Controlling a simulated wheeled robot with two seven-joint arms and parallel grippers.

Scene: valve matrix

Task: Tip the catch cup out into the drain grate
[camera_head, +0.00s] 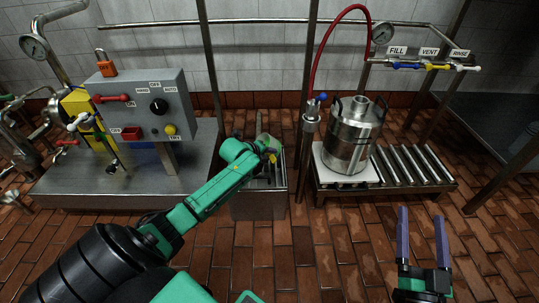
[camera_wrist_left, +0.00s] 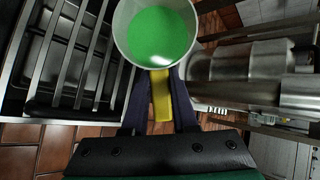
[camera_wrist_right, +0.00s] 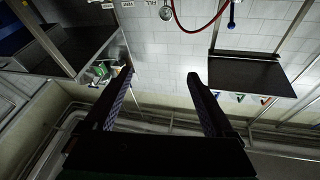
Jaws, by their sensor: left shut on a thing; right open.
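The catch cup (camera_wrist_left: 125,48) is a pale cup holding bright green liquid, with a yellow handle (camera_wrist_left: 161,95), in the left wrist view. My left gripper (camera_wrist_left: 158,85) is shut on that handle. In the head view my left gripper (camera_head: 270,154) is over the drain box, and its arm hides most of the cup. My right gripper (camera_head: 421,210) is open and empty at the lower right.
A steel keg (camera_head: 352,137) with a red hose above stands to the right, by a roller conveyor (camera_head: 412,165). A vertical post separates drain and keg. The tiled floor in front is clear.

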